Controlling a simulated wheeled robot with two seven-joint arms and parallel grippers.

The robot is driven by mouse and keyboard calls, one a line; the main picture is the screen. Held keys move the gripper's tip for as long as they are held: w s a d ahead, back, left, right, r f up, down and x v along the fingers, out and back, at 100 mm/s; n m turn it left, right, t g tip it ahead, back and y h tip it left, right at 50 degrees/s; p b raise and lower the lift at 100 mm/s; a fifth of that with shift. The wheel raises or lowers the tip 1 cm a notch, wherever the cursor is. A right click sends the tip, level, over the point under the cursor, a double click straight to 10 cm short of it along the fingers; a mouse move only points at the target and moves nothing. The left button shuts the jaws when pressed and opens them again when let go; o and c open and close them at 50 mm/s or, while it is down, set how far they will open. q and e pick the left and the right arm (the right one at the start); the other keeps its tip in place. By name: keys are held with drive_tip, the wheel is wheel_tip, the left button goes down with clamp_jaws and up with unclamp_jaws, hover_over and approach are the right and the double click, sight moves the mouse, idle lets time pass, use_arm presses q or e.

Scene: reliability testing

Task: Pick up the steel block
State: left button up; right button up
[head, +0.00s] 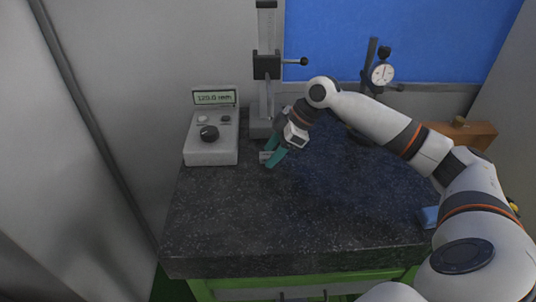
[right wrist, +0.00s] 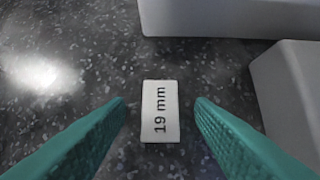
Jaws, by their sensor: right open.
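The steel block (right wrist: 160,111) is a small pale block marked "19 mm". In the right wrist view it lies on the dark speckled stone surface, between and just beyond my right gripper's two teal fingertips (right wrist: 160,112). There is a gap on both sides, so neither finger touches it. In the head view my right gripper (head: 273,158) reaches down near the foot of the height stand, and the block (head: 264,156) shows only as a small light patch beside the fingers. The right gripper is open and empty. My left gripper is not in view.
A control box (head: 211,140) with a knob and a "120.0 mm" display stands left of the gripper. The height stand (head: 266,70) rises just behind it. A dial gauge (head: 382,74) stands at the back right, with a wooden box (head: 470,134). The front of the stone plate (head: 250,230) is clear.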

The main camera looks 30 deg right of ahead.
clamp_jaws()
